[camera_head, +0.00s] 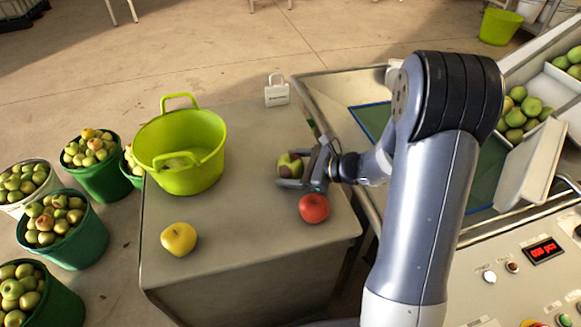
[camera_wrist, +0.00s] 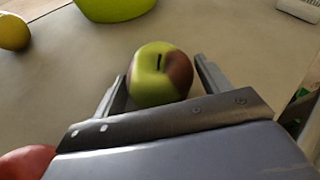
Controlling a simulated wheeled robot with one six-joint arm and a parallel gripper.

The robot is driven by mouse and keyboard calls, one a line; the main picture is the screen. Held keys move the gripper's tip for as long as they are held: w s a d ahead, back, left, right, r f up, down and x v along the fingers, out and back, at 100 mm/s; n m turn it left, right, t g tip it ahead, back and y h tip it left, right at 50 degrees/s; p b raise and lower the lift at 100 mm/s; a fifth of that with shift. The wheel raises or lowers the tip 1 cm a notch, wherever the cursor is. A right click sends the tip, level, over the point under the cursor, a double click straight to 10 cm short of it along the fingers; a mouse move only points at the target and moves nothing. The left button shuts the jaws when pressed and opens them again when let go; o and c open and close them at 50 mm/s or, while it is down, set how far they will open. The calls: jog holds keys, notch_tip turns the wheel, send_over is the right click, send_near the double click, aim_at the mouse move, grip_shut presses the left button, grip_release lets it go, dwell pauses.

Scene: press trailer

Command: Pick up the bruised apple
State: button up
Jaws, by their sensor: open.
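The bruised apple (camera_head: 289,166) is green with a large brown patch and sits on the grey table near its right side. In the wrist view the bruised apple (camera_wrist: 160,74) lies between and slightly beyond the two fingers, its brown patch on the right. My gripper (camera_head: 292,170) is open around it, low over the table. In the wrist view my gripper (camera_wrist: 160,88) shows a finger on each side of the apple. Whether either finger touches it I cannot tell.
A red apple (camera_head: 314,208) lies close beside my gripper. A yellow apple (camera_head: 178,239) and a lime tub (camera_head: 180,150) stand left on the table (camera_head: 235,255). A white padlock-shaped block (camera_head: 277,93) stands behind. Buckets of apples (camera_head: 62,240) stand on the floor at left.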

aim_at(291, 158)
jog(key=shift+w+a+f, duration=0.1)
jog(key=shift+w+a, duration=0.05)
jog(key=shift+a, duration=0.1)
jog(key=shift+c, duration=0.3)
jog(key=c, duration=0.8)
jog(key=shift+o, duration=0.2)
notch_tip(291, 158, up, 10)
jog(key=shift+r+p, duration=0.1)
jog(key=shift+p, duration=0.8)
